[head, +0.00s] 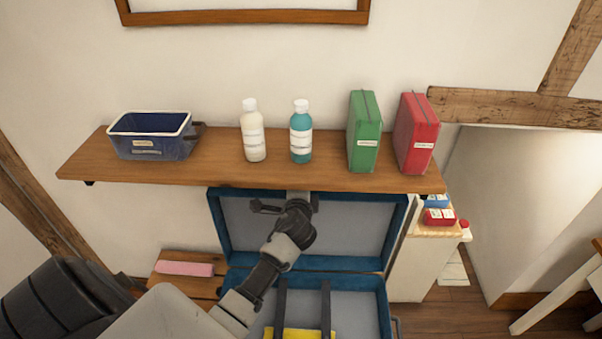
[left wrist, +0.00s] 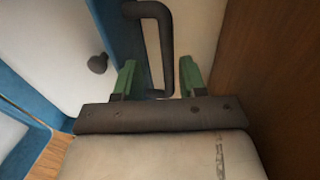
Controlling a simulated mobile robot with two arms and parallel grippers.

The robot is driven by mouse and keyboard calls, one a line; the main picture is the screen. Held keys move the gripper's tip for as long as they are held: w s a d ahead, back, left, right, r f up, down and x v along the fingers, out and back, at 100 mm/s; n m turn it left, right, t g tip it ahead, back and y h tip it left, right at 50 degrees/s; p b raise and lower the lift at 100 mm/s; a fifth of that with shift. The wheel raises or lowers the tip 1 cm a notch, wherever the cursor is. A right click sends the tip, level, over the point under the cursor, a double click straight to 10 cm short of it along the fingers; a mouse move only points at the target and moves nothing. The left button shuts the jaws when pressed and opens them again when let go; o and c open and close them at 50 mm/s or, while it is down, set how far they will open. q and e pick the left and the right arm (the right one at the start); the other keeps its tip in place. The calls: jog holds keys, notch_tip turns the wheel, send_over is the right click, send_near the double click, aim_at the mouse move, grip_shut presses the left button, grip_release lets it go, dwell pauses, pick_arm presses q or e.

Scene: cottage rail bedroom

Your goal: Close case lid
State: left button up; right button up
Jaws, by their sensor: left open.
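The blue case stands open below the shelf, its grey-lined lid (head: 350,228) raised upright and its base (head: 360,309) in front. My left arm reaches over the base to the lid. My left gripper is at the lid's upper part, just under the shelf edge; its fingertips are hard to make out in the head view. In the left wrist view, my left gripper (left wrist: 158,78) is open, its green fingers on either side of the lower end of a dark handle (left wrist: 163,20). I cannot tell whether they touch it. My right gripper is out of view.
The wooden shelf (head: 225,172) overhangs the lid closely, holding a blue bin (head: 150,148), two bottles (head: 301,140) and green and red boxes (head: 364,135). Dark straps (head: 326,305) and a yellow item (head: 300,334) are in the base. A pink item (head: 185,268) lies left.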

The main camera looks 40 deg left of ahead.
pick_arm(q)
jog(key=w+a, duration=0.2)
jog(key=w, duration=0.1)
jog(key=shift+w+r, duration=0.1)
jog(key=shift+w, duration=0.15)
jog(key=shift+w+a+p, duration=0.2)
jog(key=shift+w+p, duration=0.05)
jog(key=shift+p, duration=0.15)
jog(key=shift+w+a+f, duration=0.1)
jog(key=shift+f, duration=0.1)
grip_shut()
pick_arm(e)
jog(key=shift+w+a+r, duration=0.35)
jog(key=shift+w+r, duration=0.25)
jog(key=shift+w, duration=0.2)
